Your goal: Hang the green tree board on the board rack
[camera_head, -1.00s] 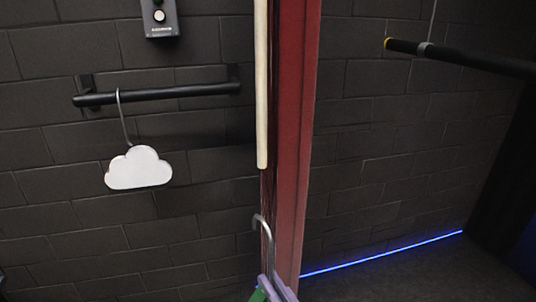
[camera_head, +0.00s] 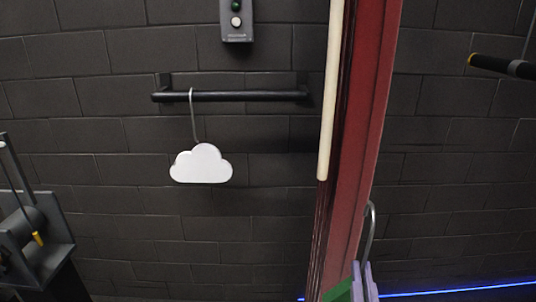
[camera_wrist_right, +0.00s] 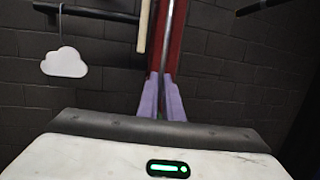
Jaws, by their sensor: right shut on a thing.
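The board rack (camera_head: 250,96) is a black horizontal rail on the dark block wall, left of the red post in the head view. A white cloud board (camera_head: 201,165) hangs from it by a grey hook, towards the rail's left end. My right gripper (camera_head: 364,280), with purple fingers, is at the bottom of the head view, in front of the red post and below the rail. It is shut on the green tree board (camera_head: 338,293), of which only a green edge shows. The board's grey hook (camera_head: 371,232) rises above the fingers. In the wrist view the purple fingers (camera_wrist_right: 163,98) are closed together. My left gripper is out of view.
A red post (camera_head: 362,130) with a cream bar (camera_head: 332,90) stands right of the rail. A grey button box (camera_head: 237,20) is above the rail. Another black bar (camera_head: 503,66) is at the far right. A grey device (camera_head: 35,235) stands at the lower left.

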